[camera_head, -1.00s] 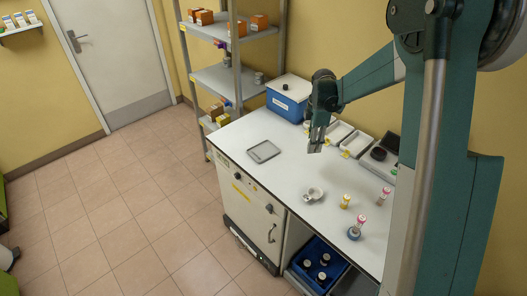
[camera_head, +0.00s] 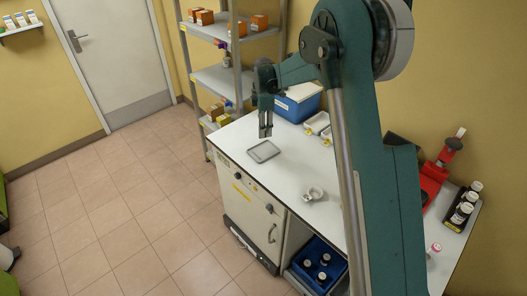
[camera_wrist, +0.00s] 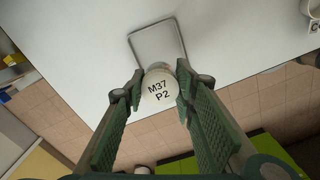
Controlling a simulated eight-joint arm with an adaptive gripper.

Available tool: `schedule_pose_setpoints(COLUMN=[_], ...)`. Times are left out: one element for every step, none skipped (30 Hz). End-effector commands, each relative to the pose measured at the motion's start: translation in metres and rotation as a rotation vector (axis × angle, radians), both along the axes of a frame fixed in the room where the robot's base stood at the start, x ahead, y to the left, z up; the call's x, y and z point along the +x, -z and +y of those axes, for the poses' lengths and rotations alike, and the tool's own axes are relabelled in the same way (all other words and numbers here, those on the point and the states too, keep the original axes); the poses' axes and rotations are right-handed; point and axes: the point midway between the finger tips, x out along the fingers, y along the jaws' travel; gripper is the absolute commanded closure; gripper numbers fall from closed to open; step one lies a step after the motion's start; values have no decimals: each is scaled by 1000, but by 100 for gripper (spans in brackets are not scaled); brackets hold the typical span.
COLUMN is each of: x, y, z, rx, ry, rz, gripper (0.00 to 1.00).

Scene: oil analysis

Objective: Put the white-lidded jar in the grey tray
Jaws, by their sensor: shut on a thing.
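The white-lidded jar (camera_wrist: 159,88) is between my fingertips in the wrist view, its lid marked "M37 P2" and facing the camera. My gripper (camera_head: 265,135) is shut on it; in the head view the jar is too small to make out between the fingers. The grey tray (camera_head: 267,152) lies on the white bench near its left front edge. My gripper is above the tray's back part in the head view. In the wrist view the tray (camera_wrist: 157,45) shows empty, and the jar overlaps one end of it. The jar's height above it is hard to tell.
A blue box (camera_head: 297,108) with a white lid stands behind my gripper. Small pale trays (camera_head: 316,124) sit along the back of the bench. The bench (camera_head: 280,176) around the grey tray is clear.

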Motion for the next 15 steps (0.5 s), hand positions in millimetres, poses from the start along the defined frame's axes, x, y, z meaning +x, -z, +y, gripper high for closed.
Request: schedule_pose_setpoints(x=[0,0,0,0,0,0,0,0,0,0,0,0,0,0,0], y=[0,0,0,0,0,0,0,1,3,4,6,10,13,17,22], z=[0,0,0,0,0,0,0,0,0,0,-1,-1,-1,-1,0], rx=[0,0,0,0,0,0,0,0,0,0,0,0,0,0,0], ry=[0,0,0,0,0,0,0,0,0,0,0,0,0,0,0], rz=[0,0,0,0,0,0,0,0,0,0,0,0,0,0,0], gripper=[85,85,85,85,85,85,85,85,85,85,85,85,85,85,85])
